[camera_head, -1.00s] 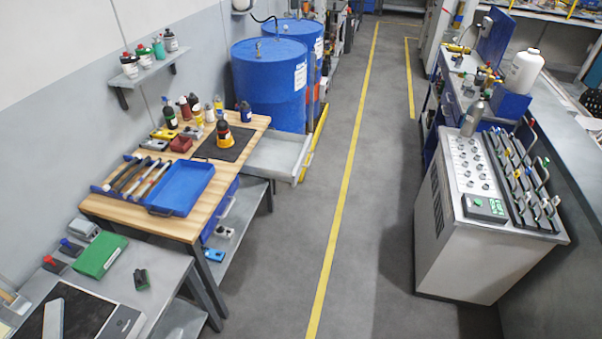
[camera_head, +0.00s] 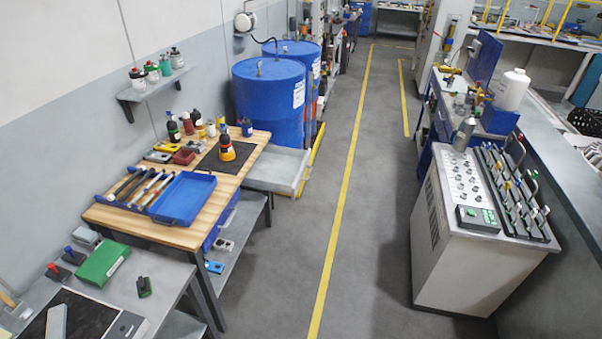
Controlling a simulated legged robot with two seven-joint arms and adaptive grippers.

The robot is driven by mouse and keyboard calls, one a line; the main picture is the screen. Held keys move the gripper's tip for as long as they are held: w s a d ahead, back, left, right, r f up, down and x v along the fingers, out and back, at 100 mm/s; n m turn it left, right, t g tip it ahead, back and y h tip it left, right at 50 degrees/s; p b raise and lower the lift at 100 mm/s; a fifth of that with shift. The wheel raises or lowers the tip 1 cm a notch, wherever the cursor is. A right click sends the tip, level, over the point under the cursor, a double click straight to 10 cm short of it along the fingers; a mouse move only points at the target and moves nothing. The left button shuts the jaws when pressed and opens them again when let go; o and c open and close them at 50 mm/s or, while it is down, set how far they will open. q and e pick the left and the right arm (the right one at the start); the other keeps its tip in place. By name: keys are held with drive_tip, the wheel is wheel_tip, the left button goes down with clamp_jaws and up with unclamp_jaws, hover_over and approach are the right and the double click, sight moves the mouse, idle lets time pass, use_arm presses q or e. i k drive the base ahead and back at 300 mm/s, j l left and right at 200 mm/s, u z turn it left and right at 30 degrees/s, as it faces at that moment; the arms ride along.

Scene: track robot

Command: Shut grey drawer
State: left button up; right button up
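A light grey, open-topped drawer or tray (camera_head: 298,174) sticks out beyond the wooden workbench, in front of the blue drums. Its end panel faces the aisle. Its inner end is partly hidden by the bench, so I cannot tell what it slides into. A blue drawer (camera_head: 222,219) shows under the right side of the wooden bench. Neither of my grippers is in view.
The wooden workbench (camera_head: 205,222) holds a blue toolbox (camera_head: 184,196) and bottles. Blue drums (camera_head: 268,100) stand behind the grey drawer. A grey control cabinet (camera_head: 450,250) stands at right. The aisle floor (camera_head: 385,190) between is clear.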

sight(277, 168)
drive_tip(key=i+l+u, duration=0.1)
drive_tip(key=i, duration=0.35)
drive_tip(key=i+l+u, duration=0.15)
drive_tip(key=i, duration=0.35)
drive_tip(key=i+l+u, duration=0.1)
drive_tip(key=i+l, duration=0.2)
drive_tip(key=i, duration=0.15)
